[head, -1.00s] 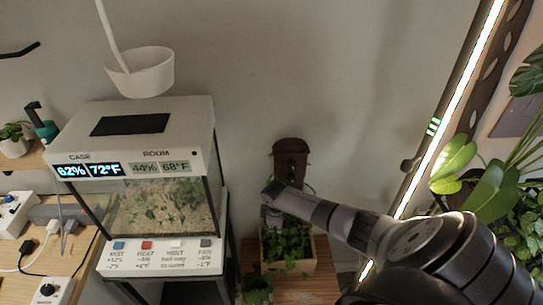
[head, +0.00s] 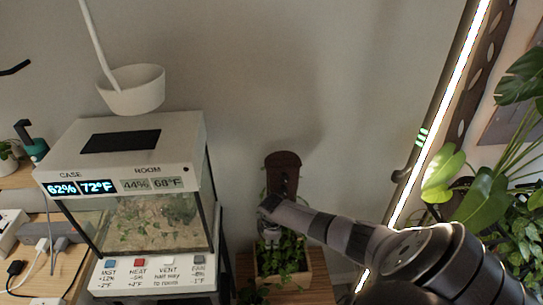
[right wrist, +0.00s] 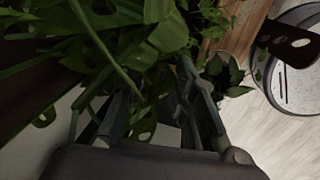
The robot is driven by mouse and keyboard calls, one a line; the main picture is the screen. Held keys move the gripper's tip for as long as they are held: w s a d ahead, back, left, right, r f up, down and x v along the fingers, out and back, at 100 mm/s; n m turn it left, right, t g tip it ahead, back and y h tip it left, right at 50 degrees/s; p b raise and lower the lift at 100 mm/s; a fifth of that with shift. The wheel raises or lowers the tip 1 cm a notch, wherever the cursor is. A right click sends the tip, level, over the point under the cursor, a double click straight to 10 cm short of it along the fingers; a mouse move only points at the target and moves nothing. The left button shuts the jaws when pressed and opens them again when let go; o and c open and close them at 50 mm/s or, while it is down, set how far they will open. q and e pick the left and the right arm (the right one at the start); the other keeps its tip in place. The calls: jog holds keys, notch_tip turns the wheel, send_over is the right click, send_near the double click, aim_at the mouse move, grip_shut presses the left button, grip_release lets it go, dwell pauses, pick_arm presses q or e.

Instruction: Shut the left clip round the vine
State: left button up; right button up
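A dark brown post (head: 283,168) stands upright against the wall, behind a wooden planter (head: 270,282) with green vine leaves (head: 293,248). Small dark fittings show on the post, but I cannot make out the left clip or whether it is open. My right gripper (head: 271,242) hangs down in front of the post's lower part, among the leaves. In the right wrist view its fingers (right wrist: 155,100) stand apart, with leaves (right wrist: 165,35) across and between them. Their tips are partly hidden, and no clip shows clearly between them. My left gripper is out of view.
A glass terrarium case (head: 120,180) with displays and buttons stands left of the planter. A white hanging pot (head: 135,92) is above it. A bright light bar (head: 425,160) and large-leaved plants (head: 485,205) are at right. The wall between post and light bar is clear.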

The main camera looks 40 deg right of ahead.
jog(key=shift+o, duration=0.8)
notch_tip(320, 180, up, 12)
jog(key=s+a, duration=0.1)
jog(key=shift+s+a, duration=0.15)
jog(key=shift+s, duration=0.15)
jog(key=shift+f, duration=0.15)
jog(key=shift+c, duration=0.3)
